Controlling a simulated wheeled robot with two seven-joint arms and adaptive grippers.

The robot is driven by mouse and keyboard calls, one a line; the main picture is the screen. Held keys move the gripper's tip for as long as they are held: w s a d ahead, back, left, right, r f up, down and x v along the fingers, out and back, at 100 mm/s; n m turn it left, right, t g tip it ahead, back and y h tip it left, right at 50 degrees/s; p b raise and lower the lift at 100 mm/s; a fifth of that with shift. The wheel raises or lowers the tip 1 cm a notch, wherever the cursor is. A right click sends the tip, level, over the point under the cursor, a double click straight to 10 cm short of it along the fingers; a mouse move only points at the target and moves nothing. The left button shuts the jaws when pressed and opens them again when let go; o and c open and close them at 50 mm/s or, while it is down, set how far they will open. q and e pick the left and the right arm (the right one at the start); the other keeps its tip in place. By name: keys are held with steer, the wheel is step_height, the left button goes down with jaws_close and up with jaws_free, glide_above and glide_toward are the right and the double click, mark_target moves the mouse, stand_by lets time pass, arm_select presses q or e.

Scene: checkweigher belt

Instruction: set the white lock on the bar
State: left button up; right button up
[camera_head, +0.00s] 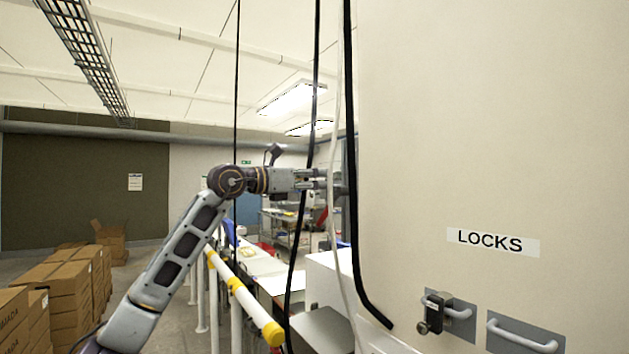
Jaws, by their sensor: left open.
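I cannot make out a white lock in this view. Below the label, a dark lock (433,312) hangs at a plate with a light bar (460,312). A second light bar (524,336) on its own plate to the right looks bare. My left gripper (322,180) is open, pointing right, left of the panel and well above the bars. Hanging cables partly cover it, and I see nothing held in it. My right gripper is out of view.
Black cables (299,220) and a pale cable (334,230) hang beside the panel, by my gripper. A white and yellow rail (243,295) runs below my left arm. Stacked cartons (72,290) stand at left. Work tables (262,265) are behind.

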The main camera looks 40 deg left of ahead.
arm_select(q)
steer(key=shift+s, duration=0.1)
steer(key=v, duration=1.1)
steer(key=shift+s+a, duration=0.25)
steer(key=shift+s, duration=0.1)
stand_by(1.4)
stand_by(0.5)
steer(key=shift+r, duration=0.1)
